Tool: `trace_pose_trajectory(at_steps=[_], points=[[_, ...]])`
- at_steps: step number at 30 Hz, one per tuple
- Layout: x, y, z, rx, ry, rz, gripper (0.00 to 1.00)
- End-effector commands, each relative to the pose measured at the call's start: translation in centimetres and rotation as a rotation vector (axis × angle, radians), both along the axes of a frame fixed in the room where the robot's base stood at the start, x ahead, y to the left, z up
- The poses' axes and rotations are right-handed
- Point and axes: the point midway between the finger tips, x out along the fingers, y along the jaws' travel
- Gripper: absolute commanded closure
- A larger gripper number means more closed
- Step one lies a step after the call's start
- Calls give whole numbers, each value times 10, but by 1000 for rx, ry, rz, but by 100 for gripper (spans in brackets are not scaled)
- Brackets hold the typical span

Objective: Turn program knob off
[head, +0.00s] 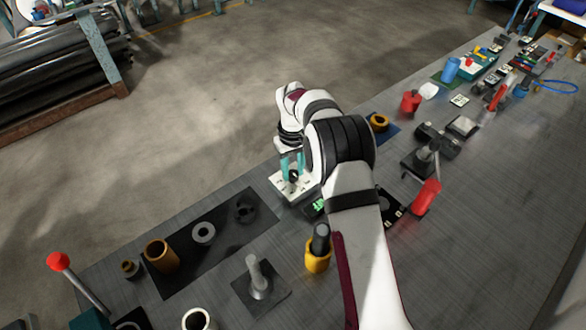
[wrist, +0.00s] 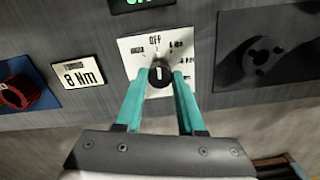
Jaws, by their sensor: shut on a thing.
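The program knob (wrist: 160,76) is a round black knob with a white pointer line, on a white dial plate (wrist: 131,46). In the wrist view "OFF" is printed at the top of the plate, with other marks to either side. The white line on the knob runs roughly toward the "OFF" mark. My gripper (wrist: 160,78) has teal fingers on both sides of the knob and is shut on it. In the head view my gripper (head: 292,172) is over the white plate (head: 283,190), and my wrist partly hides the plate.
A display with green digits (head: 318,205) sits beside the plate. A dark mat (head: 190,270) with a ring and a brown cylinder (head: 161,256) lies to the left. A yellow cup (head: 317,258) stands nearby. An "8 Nm" label (wrist: 83,73) shows in the wrist view.

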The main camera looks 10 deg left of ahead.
Motion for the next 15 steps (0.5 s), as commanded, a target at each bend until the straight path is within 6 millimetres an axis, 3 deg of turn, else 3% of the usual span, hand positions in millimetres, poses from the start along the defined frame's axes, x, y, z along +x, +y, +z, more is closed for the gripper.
trace_pose_trajectory(at_steps=[15], points=[[1, 0, 1, 1, -3, 49, 100]])
